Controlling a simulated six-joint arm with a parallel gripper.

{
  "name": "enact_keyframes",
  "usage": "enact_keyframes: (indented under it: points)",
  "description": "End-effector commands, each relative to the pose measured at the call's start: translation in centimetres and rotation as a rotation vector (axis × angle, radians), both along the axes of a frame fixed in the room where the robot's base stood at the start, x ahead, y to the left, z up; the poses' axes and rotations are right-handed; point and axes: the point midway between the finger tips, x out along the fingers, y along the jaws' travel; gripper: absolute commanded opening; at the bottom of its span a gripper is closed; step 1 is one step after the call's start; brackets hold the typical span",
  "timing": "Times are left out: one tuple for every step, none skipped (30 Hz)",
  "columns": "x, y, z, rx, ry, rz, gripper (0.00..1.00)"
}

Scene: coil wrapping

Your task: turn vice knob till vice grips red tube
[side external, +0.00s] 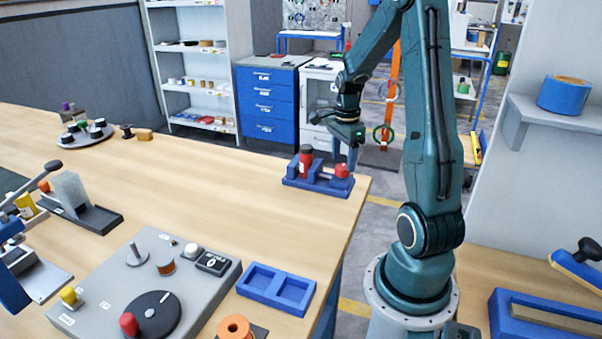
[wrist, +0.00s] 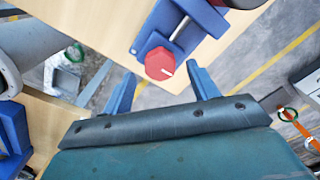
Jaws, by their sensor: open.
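The blue vice (side external: 318,184) stands on the wooden bench near its far right corner. The red tube (side external: 305,163), with a dark upper end, stands upright in the vice. The red vice knob (side external: 341,171) is on the vice's right end. In the wrist view the hexagonal knob (wrist: 159,63), with a white mark, lies just ahead of and between my fingertips. The vice (wrist: 185,22) runs up from it, and part of the tube is cut off at the top edge. My gripper (side external: 345,154) is open above the knob, its blue fingers apart. I cannot tell whether they touch it.
A grey winding station (side external: 150,285) with a dark turntable and red handle stands at the front. A blue two-compartment tray (side external: 276,288) and an orange spool (side external: 235,328) are beside it. The bench middle is clear. The bench edge drops off close to the vice.

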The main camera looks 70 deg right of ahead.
Motion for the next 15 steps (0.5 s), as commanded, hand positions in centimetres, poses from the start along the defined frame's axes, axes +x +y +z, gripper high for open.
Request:
enact_keyframes:
  points:
    - [0.1, -0.1, 0.8, -0.005, -0.004, 0.0, 0.59]
    - [0.1, -0.1, 1.3, -0.005, -0.004, 0.0, 0.59]
    - [0.1, -0.1, 1.9, -0.004, -0.003, 0.0, 0.59]
    - [0.1, -0.1, 2.4, -0.005, -0.004, 0.0, 0.59]
    - [0.1, -0.1, 2.9, -0.005, -0.005, 0.0, 0.59]
    - [0.1, -0.1, 3.6, -0.005, -0.005, 0.0, 0.59]
    - [0.1, -0.1, 4.1, -0.005, -0.004, 0.0, 0.59]
    - [0.1, -0.1, 4.7, -0.006, -0.004, 0.0, 0.59]
    - [0.1, -0.1, 5.4, -0.005, -0.005, 0.0, 0.59]
    - [0.1, -0.1, 5.9, -0.005, -0.004, 0.0, 0.59]
    - [0.0, -0.1, 6.4, -0.005, -0.004, 0.0, 0.59]
    - [0.1, -0.1, 7.1, -0.005, -0.004, 0.0, 0.59]
    - [0.1, -0.1, 7.6, -0.005, -0.004, 0.0, 0.59]
    - [0.0, -0.1, 8.0, -0.004, -0.003, 0.0, 0.59]
    - [0.0, -0.1, 8.6, -0.005, -0.004, 0.0, 0.59]
